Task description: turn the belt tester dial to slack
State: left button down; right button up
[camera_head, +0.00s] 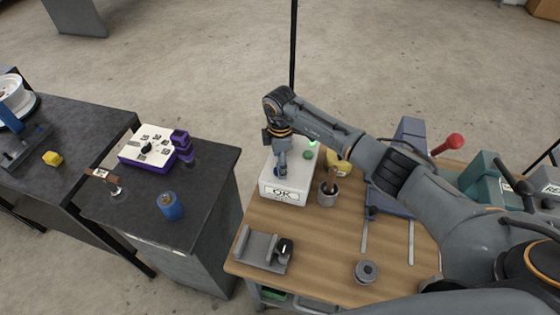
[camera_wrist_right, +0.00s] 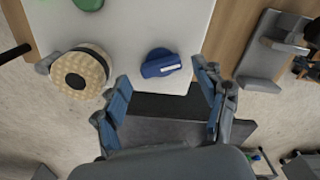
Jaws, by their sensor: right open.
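A white box with an "OK" label (camera_head: 283,194) stands on the wooden bench. In the right wrist view its white top carries a blue knob (camera_wrist_right: 160,63), a round tan-faced part (camera_wrist_right: 80,72) and a green button (camera_wrist_right: 88,3). My right gripper (camera_head: 281,172) points down over this box. In the wrist view the right gripper (camera_wrist_right: 165,95) is open and empty, with the blue knob just beyond and between its fingertips. A white and purple box with a black dial (camera_head: 146,149) and printed marks stands on the dark cabinet. No readable name tells which is the belt tester. My left gripper is out of view.
A grey cup with tools (camera_head: 328,194) stands close to the right of the OK box. A grey fixture (camera_head: 262,250) lies in front. A blue cylinder (camera_head: 170,207) stands on the cabinet. A gap separates the cabinet from the wooden bench (camera_head: 320,250).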

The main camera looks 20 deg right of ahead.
jog(key=shift+s+f, duration=0.1)
jog(key=shift+f, duration=0.75)
jog(key=shift+c, duration=0.6)
jog(key=c, duration=1)
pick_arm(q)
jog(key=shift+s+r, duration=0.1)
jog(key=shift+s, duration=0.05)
pick_arm(e)
jog(key=shift+c, duration=0.2)
